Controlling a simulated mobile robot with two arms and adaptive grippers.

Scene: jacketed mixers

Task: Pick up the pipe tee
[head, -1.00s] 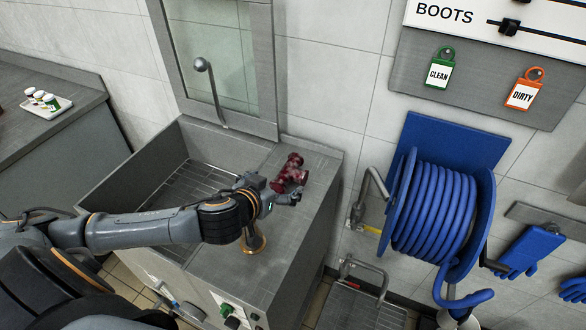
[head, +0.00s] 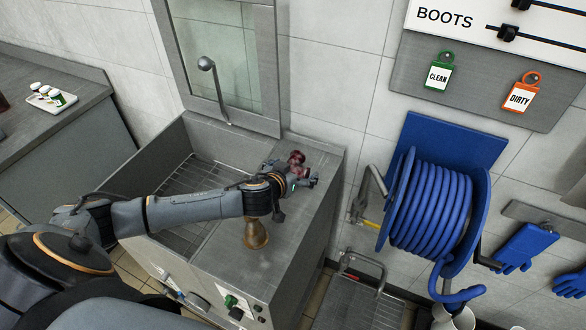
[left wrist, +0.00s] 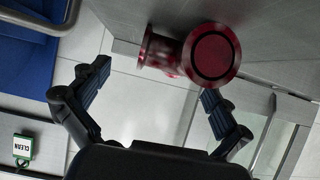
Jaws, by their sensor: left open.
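The pipe tee (head: 296,158) is dark red and glossy. It sits on the grey top beside the sink, partly hidden behind my left gripper (head: 308,180) in the head view. In the left wrist view the tee (left wrist: 192,54) shows at the top centre, with a round flange facing the camera. My left gripper (left wrist: 152,92) is open there, its two black fingers spread. The tee is ahead of the fingers, overlapping the right fingertip in the picture; I cannot tell whether they touch. My right gripper is not in view.
A brass-coloured funnel-like piece (head: 256,234) stands on the grey counter (head: 222,262) below my left wrist. The sink basin (head: 185,190) lies to the left. A blue hose reel (head: 432,205) hangs on the wall at right. A white tray (head: 48,103) holds small bottles.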

